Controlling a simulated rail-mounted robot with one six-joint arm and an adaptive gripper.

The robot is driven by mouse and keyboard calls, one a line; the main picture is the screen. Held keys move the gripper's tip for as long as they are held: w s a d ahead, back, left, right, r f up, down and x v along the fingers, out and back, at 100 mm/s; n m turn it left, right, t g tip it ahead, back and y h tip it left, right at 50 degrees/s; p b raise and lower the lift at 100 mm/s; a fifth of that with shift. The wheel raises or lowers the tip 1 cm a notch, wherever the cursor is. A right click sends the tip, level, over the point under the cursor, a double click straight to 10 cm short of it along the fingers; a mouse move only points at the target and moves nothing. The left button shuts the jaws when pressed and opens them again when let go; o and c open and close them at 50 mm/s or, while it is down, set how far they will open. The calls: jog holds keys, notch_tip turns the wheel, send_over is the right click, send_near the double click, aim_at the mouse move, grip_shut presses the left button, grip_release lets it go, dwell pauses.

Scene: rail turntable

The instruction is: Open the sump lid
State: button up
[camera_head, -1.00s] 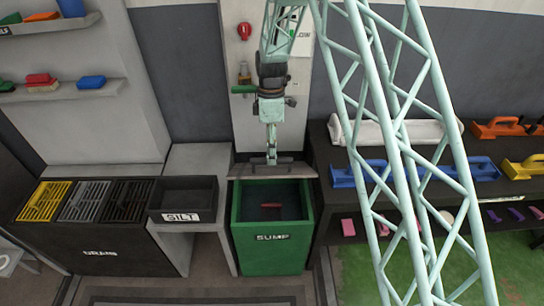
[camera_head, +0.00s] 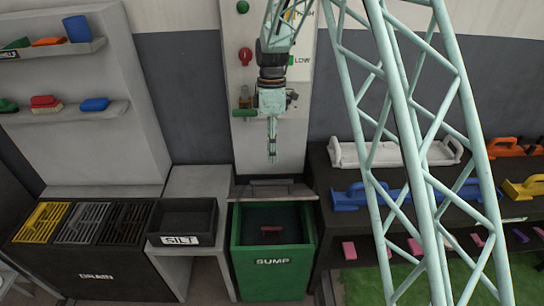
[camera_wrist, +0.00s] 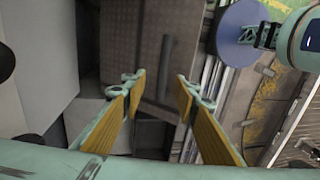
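The green sump bin (camera_head: 272,285), labelled SUMP, stands at the bottom middle of the head view. Its top is open, and a red object (camera_head: 271,229) shows inside. A grey lid (camera_head: 262,192) stands tipped up at the bin's back edge, seen nearly edge-on. My gripper (camera_head: 272,160) hangs above the lid, pointing down and apart from it. In the wrist view my gripper (camera_wrist: 160,82) is open, its two yellow-lined fingers well apart with nothing held between them. A dark bar on a grey panel shows beyond the fingers; I cannot tell whether it is the lid's handle.
A black silt tray (camera_head: 183,217) and a drain unit with grates (camera_head: 75,275) stand left of the bin. A dark bench (camera_head: 325,205) with coloured tools is at right. A wall panel (camera_head: 300,130) with red and green knobs rises behind my arm.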

jog(key=shift+c, duration=0.9)
jog(key=shift+r, duration=0.2)
jog(key=c, duration=0.5)
jog(key=shift+s+d+r, duration=0.25)
jog(key=shift+r, duration=0.35)
grip_shut()
jog(key=s+d+r+m+t, duration=0.2)
jog(key=s+d+r+m, duration=0.25)
jog(key=s+r, duration=0.6)
jog(key=s+d+r+m+t, duration=0.1)
jog(key=s+d+r+m, duration=0.45)
jog(key=r, duration=0.85)
jog(key=s+d+r+m+t, duration=0.1)
jog(key=s+d+r+m, duration=0.1)
jog(key=s, duration=0.8)
jog(key=s+d+r+m+t, duration=0.1)
jog(key=s+d+m, duration=0.1)
jog(key=s, duration=0.9)
jog(key=s+d+r+m+t, duration=0.1)
jog(key=s+d+r+m, duration=0.1)
jog(key=s, duration=0.9)
jog(key=shift+s+d+r+m, duration=0.15)
jog(key=shift+d+r+m, duration=0.3)
jog(key=shift+m, duration=0.45)
jog(key=shift+d+f, duration=0.1)
